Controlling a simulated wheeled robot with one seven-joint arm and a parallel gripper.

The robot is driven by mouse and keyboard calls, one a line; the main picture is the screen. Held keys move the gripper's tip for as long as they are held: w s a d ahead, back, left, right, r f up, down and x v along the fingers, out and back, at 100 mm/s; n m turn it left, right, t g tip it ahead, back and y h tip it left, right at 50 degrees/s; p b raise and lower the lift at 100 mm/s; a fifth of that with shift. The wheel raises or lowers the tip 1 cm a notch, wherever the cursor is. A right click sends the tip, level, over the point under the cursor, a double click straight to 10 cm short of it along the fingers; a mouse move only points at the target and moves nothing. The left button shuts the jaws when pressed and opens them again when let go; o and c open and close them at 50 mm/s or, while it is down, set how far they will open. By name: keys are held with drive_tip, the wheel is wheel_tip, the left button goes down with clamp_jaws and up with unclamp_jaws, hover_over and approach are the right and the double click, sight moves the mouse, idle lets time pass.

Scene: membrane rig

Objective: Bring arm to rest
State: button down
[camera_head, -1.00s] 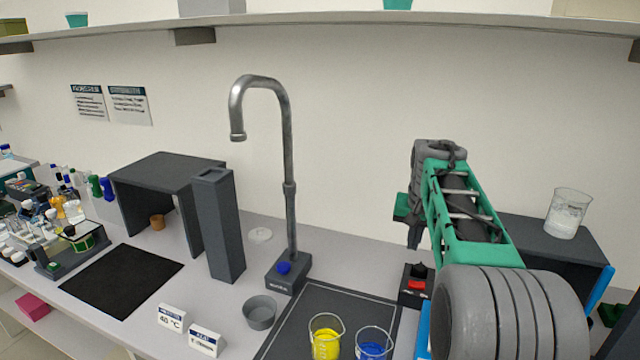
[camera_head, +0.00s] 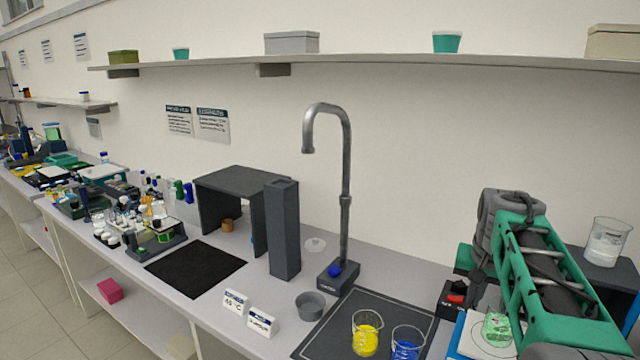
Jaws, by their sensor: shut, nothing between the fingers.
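My arm, with green and grey links, reaches in from the lower right corner over the bench in the head view. Its grey wrist is raised above the bench. My gripper (camera_head: 478,292) hangs below the wrist, small, dark and partly hidden by the arm. It is shut with nothing held, near the small box with a red switch (camera_head: 456,298).
A dark mat (camera_head: 345,325) bears beakers of yellow (camera_head: 366,335) and blue (camera_head: 406,345) liquid. Left stand a tap (camera_head: 345,230), a tall grey block (camera_head: 283,230) and a dark shelter (camera_head: 230,185). A beaker (camera_head: 606,242) stands right, on a dark stand.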

drive_tip(key=s+a+f+n, duration=0.3)
drive_tip(key=s+a+f, duration=0.2)
drive_tip(key=s+a, duration=0.4)
drive_tip(key=s+a+f+n+y, duration=0.1)
drive_tip(key=s+a+f+n, duration=0.2)
drive_tip(key=s+a, duration=0.6)
drive_tip(key=s+f, duration=0.1)
drive_tip(key=s, duration=0.2)
drive_tip(key=shift+f, duration=0.4)
drive_tip(key=shift+a, duration=0.1)
